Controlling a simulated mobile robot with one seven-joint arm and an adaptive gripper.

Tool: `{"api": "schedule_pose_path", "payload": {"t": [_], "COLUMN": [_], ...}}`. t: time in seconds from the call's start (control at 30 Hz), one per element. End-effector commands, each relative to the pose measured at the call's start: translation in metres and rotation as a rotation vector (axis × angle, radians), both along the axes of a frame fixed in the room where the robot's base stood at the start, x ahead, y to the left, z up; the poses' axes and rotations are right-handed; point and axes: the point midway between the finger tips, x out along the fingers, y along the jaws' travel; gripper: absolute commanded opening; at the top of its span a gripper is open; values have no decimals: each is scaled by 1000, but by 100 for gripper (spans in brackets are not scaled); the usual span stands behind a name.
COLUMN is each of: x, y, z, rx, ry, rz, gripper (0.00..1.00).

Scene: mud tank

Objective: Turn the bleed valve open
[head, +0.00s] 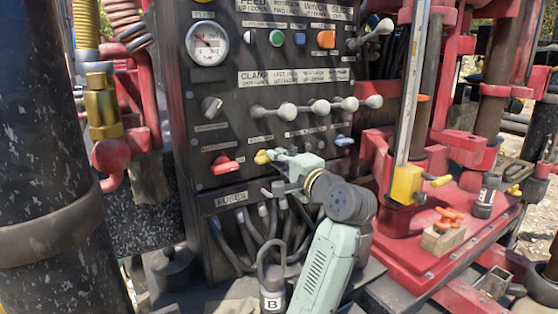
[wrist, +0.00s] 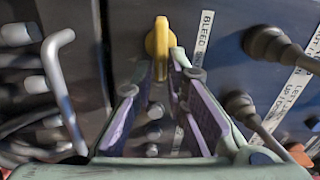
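The bleed valve shows as a yellow handle (wrist: 160,42) on the dark panel in the wrist view, standing roughly upright beside a white label that reads BLEED. In the head view its yellow handle (head: 262,157) pokes out just left of my gripper (head: 280,160). In the wrist view my gripper (wrist: 162,68) points at the panel with its two purple-padded fingers apart. The lower part of the handle lies between the fingertips, with little room on either side. I cannot tell whether either finger touches it.
A red handle (head: 226,165) sits left of the valve. A row of grey ball-ended levers (head: 319,107) is above and to the right. Dark hoses (head: 245,235) hang below. A bent grey bar (wrist: 62,85) stands left in the wrist view.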

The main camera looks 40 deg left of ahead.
Motion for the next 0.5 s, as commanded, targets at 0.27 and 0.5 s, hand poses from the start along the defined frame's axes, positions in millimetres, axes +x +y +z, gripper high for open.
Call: {"api": "schedule_pose_path", "payload": {"t": [0.27,0.5], "x": [0,0], "y": [0,-2], "z": [0,1], "rx": [1,1], "ry": [0,-1], "rz": [-1,-1], "gripper": [29,29]}}
